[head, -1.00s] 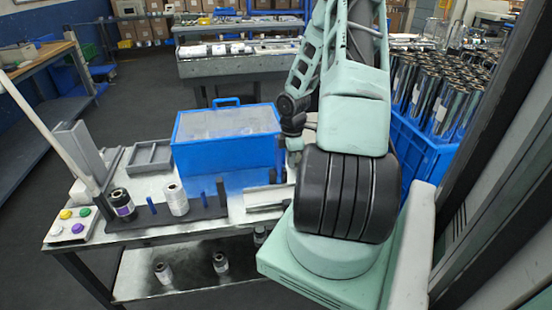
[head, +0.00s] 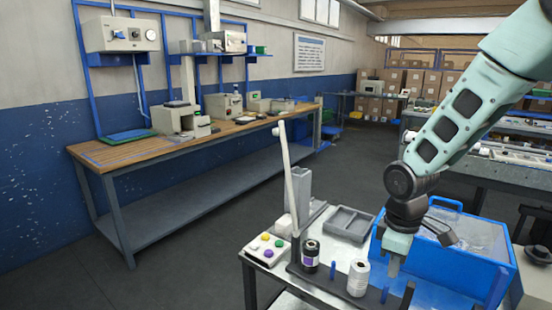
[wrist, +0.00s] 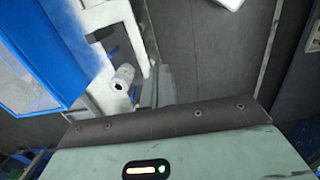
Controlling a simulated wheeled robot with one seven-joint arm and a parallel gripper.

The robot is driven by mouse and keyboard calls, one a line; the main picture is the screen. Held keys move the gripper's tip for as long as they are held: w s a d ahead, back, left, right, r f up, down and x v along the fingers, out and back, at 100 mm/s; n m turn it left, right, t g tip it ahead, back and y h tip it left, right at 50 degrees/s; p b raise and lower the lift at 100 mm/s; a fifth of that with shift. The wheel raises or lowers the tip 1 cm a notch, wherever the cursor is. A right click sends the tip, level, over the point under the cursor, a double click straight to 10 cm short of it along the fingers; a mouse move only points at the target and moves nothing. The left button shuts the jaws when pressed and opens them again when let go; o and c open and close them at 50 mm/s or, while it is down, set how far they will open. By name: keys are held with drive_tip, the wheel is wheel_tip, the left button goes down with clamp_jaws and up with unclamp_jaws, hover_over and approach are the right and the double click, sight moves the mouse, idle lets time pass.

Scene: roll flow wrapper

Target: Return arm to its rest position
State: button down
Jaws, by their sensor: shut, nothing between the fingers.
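My gripper (head: 393,266) shows in the head view on the right, at the end of my pale green arm. It points down and is shut and empty. It appears in front of the left side of the blue bin (head: 450,272), above the small bench; I cannot tell the exact gap. In the wrist view, a green and dark grey part of my own arm fills the bottom, and the fingertips do not show. The blue bin (wrist: 45,65) is at the left there.
The small bench holds a black roll (head: 310,255), a white roll (head: 358,277), a grey tray (head: 348,224), a button box (head: 268,248) and a tall pale rod (head: 288,175). A wooden workbench (head: 190,138) stands along the left wall. The floor between is clear.

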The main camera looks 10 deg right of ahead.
drive_tip(key=s+a+r, duration=0.3)
drive_tip(key=s+a, duration=0.5)
drive_tip(key=a, duration=0.3)
drive_tip(key=s+a+r+y, duration=0.1)
drive_tip(key=s+a+r, duration=0.3)
drive_tip(key=s+a, duration=0.5)
drive_tip(key=shift+s+a+r, duration=0.2)
drive_tip(key=shift+s+a, duration=0.1)
drive_tip(key=shift+a, duration=0.7)
